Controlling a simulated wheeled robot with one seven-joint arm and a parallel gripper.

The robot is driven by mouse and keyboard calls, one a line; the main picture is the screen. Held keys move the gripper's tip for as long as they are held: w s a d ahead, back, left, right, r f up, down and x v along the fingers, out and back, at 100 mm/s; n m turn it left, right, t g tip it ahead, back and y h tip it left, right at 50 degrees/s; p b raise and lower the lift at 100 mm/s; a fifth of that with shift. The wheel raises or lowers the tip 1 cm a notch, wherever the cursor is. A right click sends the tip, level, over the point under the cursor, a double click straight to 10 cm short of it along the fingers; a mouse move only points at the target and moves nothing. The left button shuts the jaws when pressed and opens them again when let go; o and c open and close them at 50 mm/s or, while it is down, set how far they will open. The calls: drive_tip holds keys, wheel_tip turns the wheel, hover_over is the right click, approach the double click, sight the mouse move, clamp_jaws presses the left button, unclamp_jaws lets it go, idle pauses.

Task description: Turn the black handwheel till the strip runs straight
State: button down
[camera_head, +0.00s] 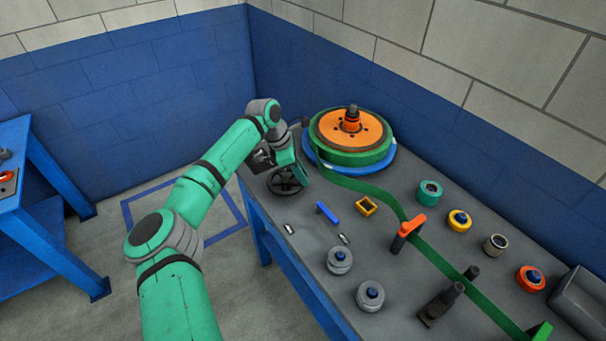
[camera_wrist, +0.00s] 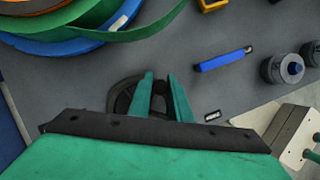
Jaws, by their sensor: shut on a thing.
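The black handwheel (camera_head: 284,184) is at the left edge of the grey bench, partly hidden by my arm. It shows also in the wrist view (camera_wrist: 119,98), partly behind my fingers. My gripper (camera_wrist: 161,84) is shut on a dark upright part of the handwheel at its right side. The green strip (camera_head: 363,187) leaves the reel (camera_head: 351,139), bends in a curve toward the orange-topped guide (camera_head: 408,229), then runs fairly straight to the lower right. In the wrist view, the strip (camera_wrist: 140,32) also curves off the reel.
A blue bar (camera_head: 327,212) and a yellow square piece (camera_head: 366,206) lie near the wheel. Two grey knobs (camera_head: 340,260) stand at the front edge. Several coloured rollers (camera_head: 459,220) stand beyond the strip. A blue table (camera_head: 35,225) is at left.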

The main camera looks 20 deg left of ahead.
idle(0.3)
drive_tip(key=c, duration=1.6)
unclamp_jaws()
drive_tip(key=shift+c, duration=0.2)
drive_tip(key=shift+r, duration=0.1)
drive_tip(key=v, duration=1)
drive_tip(key=shift+r, duration=0.35)
